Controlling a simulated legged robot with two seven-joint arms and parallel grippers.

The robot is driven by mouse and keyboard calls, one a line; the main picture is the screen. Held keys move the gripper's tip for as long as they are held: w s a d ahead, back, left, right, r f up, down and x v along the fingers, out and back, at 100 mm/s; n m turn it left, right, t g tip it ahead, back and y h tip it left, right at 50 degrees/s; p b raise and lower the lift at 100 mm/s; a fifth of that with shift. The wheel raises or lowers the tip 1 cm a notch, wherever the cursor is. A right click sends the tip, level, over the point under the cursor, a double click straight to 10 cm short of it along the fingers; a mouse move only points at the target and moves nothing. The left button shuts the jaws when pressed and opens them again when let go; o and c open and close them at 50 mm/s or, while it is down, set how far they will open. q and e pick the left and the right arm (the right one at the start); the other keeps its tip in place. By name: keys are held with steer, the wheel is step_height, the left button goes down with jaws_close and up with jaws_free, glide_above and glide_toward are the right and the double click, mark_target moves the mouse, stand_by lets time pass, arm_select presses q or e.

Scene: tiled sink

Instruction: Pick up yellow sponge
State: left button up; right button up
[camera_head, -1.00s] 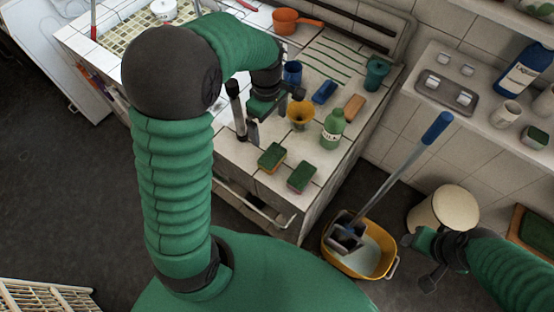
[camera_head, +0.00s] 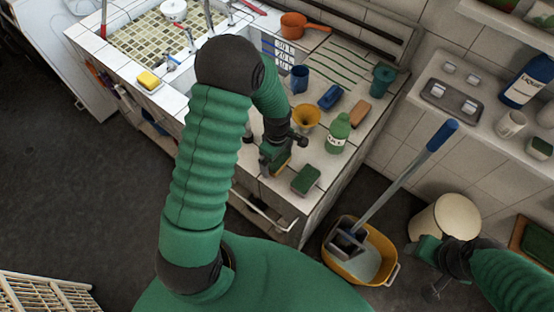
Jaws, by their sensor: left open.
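A plain yellow sponge (camera_head: 150,80) lies on the white tiled ledge at the left, near the sink basin. A green-topped sponge with a yellow side (camera_head: 283,163) is at the front of the counter, partly hidden by my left gripper (camera_head: 272,158). My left gripper is open and right at this sponge; I cannot tell whether they touch. A second green-topped sponge (camera_head: 306,180) lies just to its right, clear of the gripper. My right gripper (camera_head: 426,254) is low at the right, away from the counter, and its jaws are unclear.
A green bottle (camera_head: 338,134), a yellow funnel (camera_head: 306,118), a blue cup (camera_head: 299,79), a blue brush (camera_head: 330,96) and a brown block (camera_head: 360,112) stand behind the sponges. A yellow mop bucket (camera_head: 346,262) with a mop is on the floor. A drawer handle (camera_head: 262,214) juts out in front.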

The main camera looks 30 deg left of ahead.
arm_select(q)
steer(key=c, duration=1.1)
steer(key=shift+r, duration=0.1)
steer(key=shift+c, duration=0.2)
steer(key=shift+r, duration=0.45)
steer(key=r, duration=0.2)
steer(key=shift+s+a+r+b, duration=0.3)
steer(key=shift+s, duration=0.1)
steer(key=s+a+r+b, duration=0.1)
steer(key=s+a, duration=0.7)
steer(key=s, duration=0.4)
steer(key=shift+s+a+r, duration=0.2)
steer(key=shift+a+r, duration=0.05)
